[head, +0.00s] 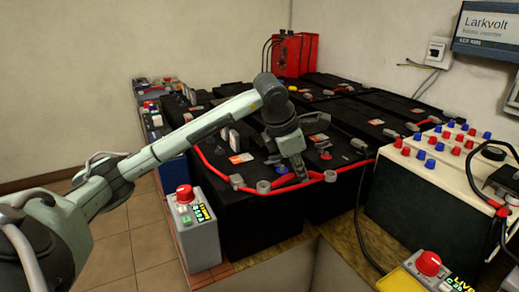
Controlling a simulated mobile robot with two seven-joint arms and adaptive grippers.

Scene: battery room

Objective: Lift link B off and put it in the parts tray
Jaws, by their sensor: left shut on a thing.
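A red link with grey lugs (284,185) runs along the front top edge of the near black batteries (255,220). I cannot read a letter on it, so I cannot tell for sure that it is link B. My left gripper (302,177) points down at this link, between two grey lugs, and is shut on it. The fingers hide part of the link. The link is still at about battery-top height; I cannot tell whether it touches the terminals. No parts tray can be made out for certain. My right gripper is out of view.
A grey box with a red button (199,225) stands left of the near battery. A cream unit with red and blue terminals (440,180) stands at right. A red case (293,54) is at the back.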

